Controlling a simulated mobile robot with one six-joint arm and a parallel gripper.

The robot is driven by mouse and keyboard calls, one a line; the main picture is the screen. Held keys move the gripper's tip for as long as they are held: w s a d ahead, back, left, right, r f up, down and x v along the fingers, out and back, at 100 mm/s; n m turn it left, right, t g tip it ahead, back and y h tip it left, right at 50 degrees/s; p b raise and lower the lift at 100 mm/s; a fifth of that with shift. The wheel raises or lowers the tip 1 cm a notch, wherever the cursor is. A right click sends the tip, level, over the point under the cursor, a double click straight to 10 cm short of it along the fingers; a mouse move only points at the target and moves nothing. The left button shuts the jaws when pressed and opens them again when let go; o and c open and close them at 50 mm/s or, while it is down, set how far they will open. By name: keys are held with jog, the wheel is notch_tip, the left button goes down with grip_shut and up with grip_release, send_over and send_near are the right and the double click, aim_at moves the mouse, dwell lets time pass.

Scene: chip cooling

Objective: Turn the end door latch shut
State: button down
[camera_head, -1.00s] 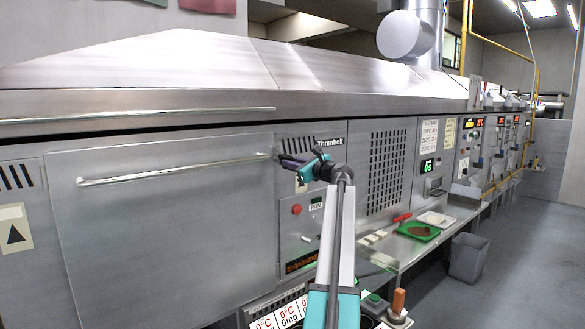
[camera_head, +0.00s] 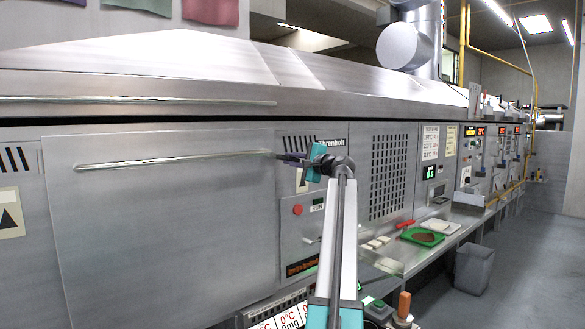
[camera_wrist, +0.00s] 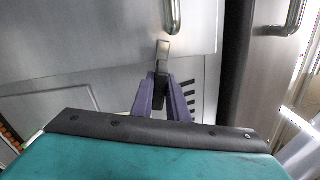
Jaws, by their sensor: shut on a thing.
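The end door (camera_head: 160,235) is a wide steel panel at the left in the head view, with a long bar handle (camera_head: 175,160) across its top. It looks flush with the oven front. The end door latch (camera_wrist: 163,48) is a small pale metal tab in the wrist view, just below the end of a bar handle. My gripper (camera_wrist: 163,76) has its two purple fingers closed together on the latch's lower part. In the head view my gripper (camera_head: 284,157) is at the door's upper right edge, and hides the latch there.
A control panel with a red button (camera_head: 297,209) is right of the door. A steel shelf with a green tray (camera_head: 422,237) runs along the machines. A grey bin (camera_head: 474,268) stands on the floor. The aisle at the right is clear.

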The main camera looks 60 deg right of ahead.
jog(key=shift+f+n+b, duration=0.1)
jog(key=shift+n+b, duration=1.05)
jog(key=shift+n, duration=0.45)
jog(key=c, duration=1.7)
grip_release()
jog(key=shift+s+a, duration=0.1)
jog(key=b+v, duration=0.1)
jog(key=v, duration=1.2)
jog(key=shift+s+a, duration=0.1)
jog(key=shift+s, duration=0.15)
